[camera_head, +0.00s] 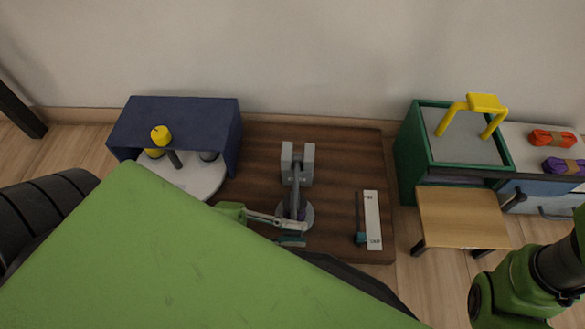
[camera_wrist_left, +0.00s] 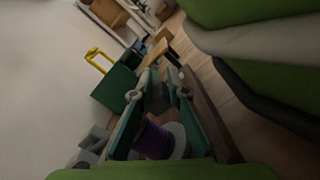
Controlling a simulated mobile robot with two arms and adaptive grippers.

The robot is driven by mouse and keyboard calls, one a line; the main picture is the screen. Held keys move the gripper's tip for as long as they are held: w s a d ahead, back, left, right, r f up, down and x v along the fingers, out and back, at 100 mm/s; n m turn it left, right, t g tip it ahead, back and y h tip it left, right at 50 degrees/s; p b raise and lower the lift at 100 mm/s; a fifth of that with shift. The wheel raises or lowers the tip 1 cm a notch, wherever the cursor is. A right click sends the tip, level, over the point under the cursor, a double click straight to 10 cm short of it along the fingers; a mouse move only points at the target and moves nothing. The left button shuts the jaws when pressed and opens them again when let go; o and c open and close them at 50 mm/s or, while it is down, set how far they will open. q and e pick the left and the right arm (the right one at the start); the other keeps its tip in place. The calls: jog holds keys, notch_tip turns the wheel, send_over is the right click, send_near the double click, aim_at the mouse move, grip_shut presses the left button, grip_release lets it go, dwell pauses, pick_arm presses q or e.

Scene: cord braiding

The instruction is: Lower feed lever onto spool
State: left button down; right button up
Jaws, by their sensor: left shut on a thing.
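The feed lever (camera_head: 295,185) is a grey bar that runs from a grey bracket (camera_head: 307,165) toward the front of the brown board. It lies low over the spool (camera_head: 308,217), which has a pale round flange and purple cord. In the left wrist view the purple cord (camera_wrist_left: 153,141) shows below the fingers. My left gripper (camera_head: 299,233) is at the lever's front end, beside the spool. In the left wrist view its fingers (camera_wrist_left: 161,90) are closed on the dark lever end. Whether the lever touches the spool is hidden. My right gripper is out of view.
A blue housing (camera_head: 190,107) with a white turntable stands left. A gauge strip (camera_head: 372,220) with a slider lies right of the spool. A green box (camera_head: 407,160) with a yellow handle (camera_head: 484,102) and a small wooden table (camera_head: 462,217) stand further right.

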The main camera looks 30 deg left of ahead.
pick_arm(q)
jog(key=shift+w+a+f+y, duration=0.3)
jog(key=shift+w+a+f, duration=0.2)
jog(key=shift+w+f, duration=0.15)
jog(key=c, duration=2)
grip_release()
jog(key=shift+w+d, duration=0.1)
jog(key=shift+o, duration=0.2)
jog(key=v, duration=1.2)
jog(key=shift+f, duration=0.15)
